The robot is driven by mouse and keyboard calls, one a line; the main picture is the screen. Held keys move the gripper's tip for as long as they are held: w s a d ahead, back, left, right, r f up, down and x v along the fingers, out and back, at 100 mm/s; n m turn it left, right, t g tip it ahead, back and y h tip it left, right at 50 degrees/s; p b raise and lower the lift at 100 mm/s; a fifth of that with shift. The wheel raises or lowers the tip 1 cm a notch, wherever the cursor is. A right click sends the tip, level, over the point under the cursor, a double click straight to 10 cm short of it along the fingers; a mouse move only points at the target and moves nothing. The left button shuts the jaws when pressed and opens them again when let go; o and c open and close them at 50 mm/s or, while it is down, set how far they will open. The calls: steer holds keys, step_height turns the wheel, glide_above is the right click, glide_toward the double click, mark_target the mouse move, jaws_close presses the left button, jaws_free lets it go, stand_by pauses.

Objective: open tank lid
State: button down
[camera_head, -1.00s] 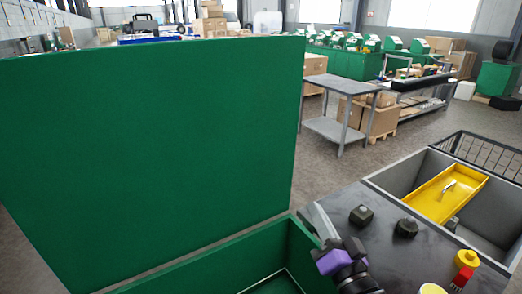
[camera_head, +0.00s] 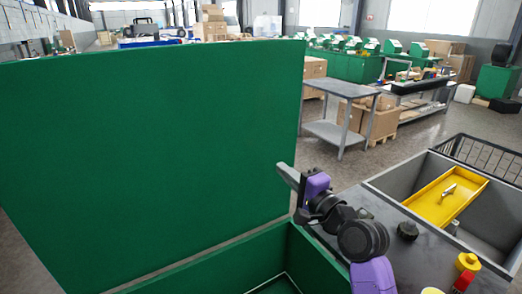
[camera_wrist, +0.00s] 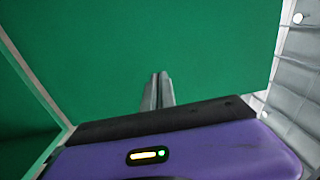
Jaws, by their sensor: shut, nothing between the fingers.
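The tank lid (camera_head: 150,150) is a large flat green panel standing upright in the left half of the head view. The open green tank (camera_head: 215,268) lies below it, with part of its inside showing. My gripper (camera_head: 284,172) is shut and empty, beside the lid's right edge. In the wrist view my gripper (camera_wrist: 158,78) shows its two fingers together in front of the green lid surface (camera_wrist: 200,45). I cannot tell whether the fingertips touch the lid.
A dark worktop (camera_head: 400,225) with a black knob (camera_head: 407,231) and a red-and-yellow item (camera_head: 466,270) lies right of the tank. A grey bin with a yellow tray (camera_head: 440,205) stands beyond.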

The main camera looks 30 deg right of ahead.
mark_target(249, 141)
steer(key=w, duration=0.4)
steer(key=w+p, duration=0.1)
steer(key=w, duration=0.3)
steer(key=w+p, duration=0.1)
steer(key=w, duration=0.3)
steer(key=shift+r, duration=0.25)
steer(key=w+b, duration=0.1)
steer(key=w, duration=0.6)
steer(key=shift+s+r, duration=0.1)
